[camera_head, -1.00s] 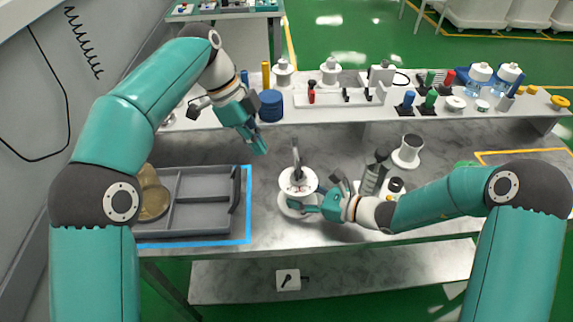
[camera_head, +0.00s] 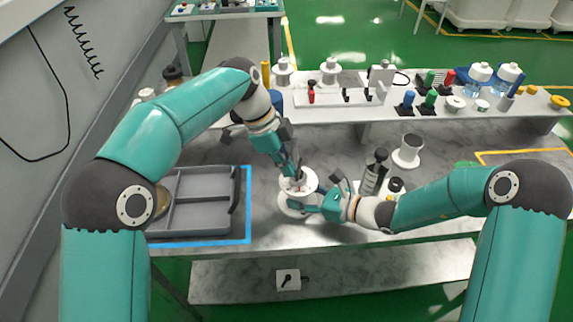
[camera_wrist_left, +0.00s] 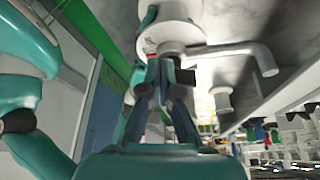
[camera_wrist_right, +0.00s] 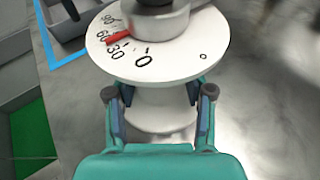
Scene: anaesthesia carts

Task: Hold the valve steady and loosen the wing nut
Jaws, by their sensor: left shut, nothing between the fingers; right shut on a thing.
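The white valve (camera_head: 309,185) stands upright on the marble-look bench in front of me. In the right wrist view its dial disc (camera_wrist_right: 165,68) shows numbers and a red pointer. My right gripper (camera_head: 310,208) is shut on the valve's white neck (camera_wrist_right: 150,106) below the disc. My left gripper (camera_head: 295,174) is over the valve's top, shut and empty. In the left wrist view its fingertips (camera_wrist_left: 165,62) are close to the valve's hub, beside the bent grey handle (camera_wrist_left: 235,49). I cannot make out the wing nut; the left fingers cover that area.
A grey divided tray (camera_head: 205,233) lies left of the valve inside a blue outline. Dark-and-grey cylinders (camera_head: 374,172) and a white flanged spool (camera_head: 408,152) stand to the right. A raised shelf (camera_head: 450,120) with several small parts runs behind.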

